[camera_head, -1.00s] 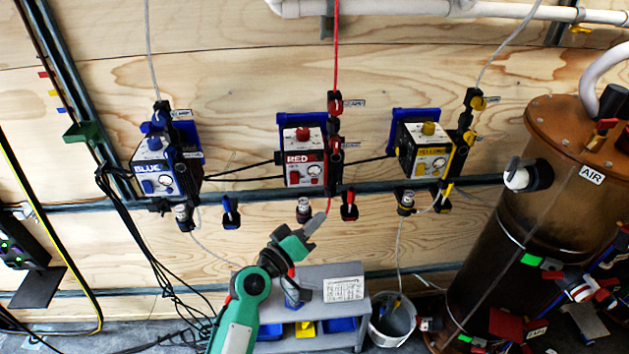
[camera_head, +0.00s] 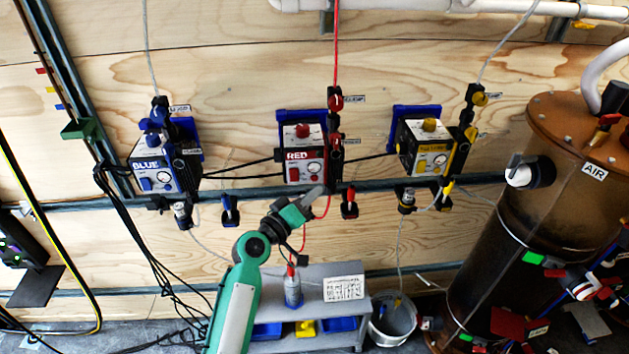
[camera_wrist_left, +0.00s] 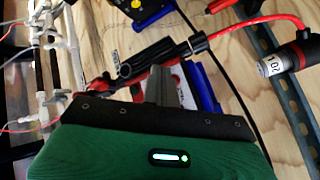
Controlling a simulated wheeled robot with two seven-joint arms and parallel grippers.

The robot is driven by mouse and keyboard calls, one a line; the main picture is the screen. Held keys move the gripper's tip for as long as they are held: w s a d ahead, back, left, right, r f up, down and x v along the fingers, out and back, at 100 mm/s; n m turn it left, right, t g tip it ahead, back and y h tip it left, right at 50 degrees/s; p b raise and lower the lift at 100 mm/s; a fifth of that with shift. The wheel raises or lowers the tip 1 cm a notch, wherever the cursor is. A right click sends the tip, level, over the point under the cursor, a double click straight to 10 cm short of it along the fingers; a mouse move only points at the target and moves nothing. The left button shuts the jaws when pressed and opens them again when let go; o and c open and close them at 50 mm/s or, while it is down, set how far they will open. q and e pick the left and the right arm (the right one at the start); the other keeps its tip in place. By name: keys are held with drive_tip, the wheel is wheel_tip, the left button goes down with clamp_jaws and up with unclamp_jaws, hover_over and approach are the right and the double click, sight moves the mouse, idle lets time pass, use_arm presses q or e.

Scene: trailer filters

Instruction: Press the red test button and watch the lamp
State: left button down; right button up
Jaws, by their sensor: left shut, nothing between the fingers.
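The RED unit (camera_head: 305,155) hangs on the plywood wall between two similar units. I cannot tell which part is the lamp. My left gripper (camera_head: 319,191) is shut and empty, its tip just below the unit's lower edge; contact cannot be told. In the left wrist view the shut fingers (camera_wrist_left: 163,86) point at the unit, which they and a black fitting partly hide. My right gripper is not in view.
The BLUE unit (camera_head: 160,165) and a yellow unit (camera_head: 425,150) flank it. A red hose (camera_head: 336,60) runs down beside the RED unit. Below are a grey bench (camera_head: 325,270) and a white bucket (camera_head: 393,325). A brown AIR tank (camera_head: 500,240) stands right.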

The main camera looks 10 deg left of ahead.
sight(323, 176)
use_arm(q)
drive_tip(key=shift+w+a, duration=0.25)
drive_tip(key=shift+w, duration=0.45)
drive_tip(key=shift+w, duration=0.1)
idle(1.5)
drive_tip(key=shift+w+a+b, duration=0.1)
drive_tip(key=shift+w+b, duration=0.2)
drive_tip(key=shift+w+a, duration=0.1)
drive_tip(key=shift+w, duration=0.25)
idle(0.5)
drive_tip(key=shift+s, duration=0.15)
idle(0.3)
drive_tip(key=shift+s+d, duration=0.2)
drive_tip(key=shift+s, duration=0.45)
